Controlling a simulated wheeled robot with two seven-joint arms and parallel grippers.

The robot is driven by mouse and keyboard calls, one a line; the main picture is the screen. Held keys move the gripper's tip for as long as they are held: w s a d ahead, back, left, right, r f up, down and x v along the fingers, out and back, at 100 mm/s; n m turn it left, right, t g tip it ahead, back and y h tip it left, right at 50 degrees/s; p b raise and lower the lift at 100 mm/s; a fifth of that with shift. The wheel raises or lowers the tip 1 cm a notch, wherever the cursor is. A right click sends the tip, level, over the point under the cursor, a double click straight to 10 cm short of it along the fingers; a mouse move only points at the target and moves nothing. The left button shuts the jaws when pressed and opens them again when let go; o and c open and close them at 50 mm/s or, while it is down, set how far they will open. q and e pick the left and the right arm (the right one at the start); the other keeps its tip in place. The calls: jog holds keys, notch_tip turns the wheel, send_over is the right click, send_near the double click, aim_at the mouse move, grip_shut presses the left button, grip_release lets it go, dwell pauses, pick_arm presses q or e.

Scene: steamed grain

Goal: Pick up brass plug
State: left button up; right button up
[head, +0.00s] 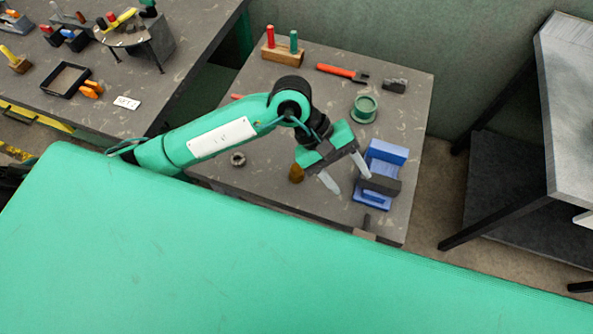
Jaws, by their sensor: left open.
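A small brass-brown plug (296,173) stands on the grey table in the middle of the head view, just left of my left gripper and partly beneath its green body. My left gripper (346,178) is open, with its two pale fingers pointing down and to the right. Nothing shows between the fingers. The plug is outside them, on their left. One finger is close to the blue vise (388,152), and I cannot tell if they touch. My right gripper is out of view.
The grey table (225,180) also holds a dark ring nut (238,158), a green round part (364,109), a red-handled tool (342,73), a dark block (395,85) and a wooden holder (282,56). A green surface (200,255) fills the foreground. A metal table (570,80) stands right.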

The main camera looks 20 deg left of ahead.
pick_arm(q)
jog(key=w+a+f+m+t+y, duration=0.1)
jog(key=w+a+f+m+y, duration=0.15)
jog(key=a+y, duration=0.35)
jog(key=t+y, duration=0.1)
jog(key=y, duration=0.1)
send_over(296, 167)
jog(key=f, duration=0.1)
jog(key=shift+m, duration=0.35)
notch_tip(296, 167, down, 8)
jog(key=shift+s+a+f+p, duration=0.1)
jog(key=shift+f+p, duration=0.05)
jog(key=shift+p, duration=0.9)
jog(key=shift+f+p, duration=0.45)
jog(key=shift+f, duration=0.05)
jog(key=f+p, duration=0.1)
jog(key=f, duration=0.2)
jog(key=shift+d+f, duration=0.1)
jog(key=shift+d, duration=0.1)
jog(key=shift+f+p, duration=0.3)
jog(key=shift+f, duration=0.25)
jog(key=c, duration=1.1)
jog(key=shift+r, duration=0.1)
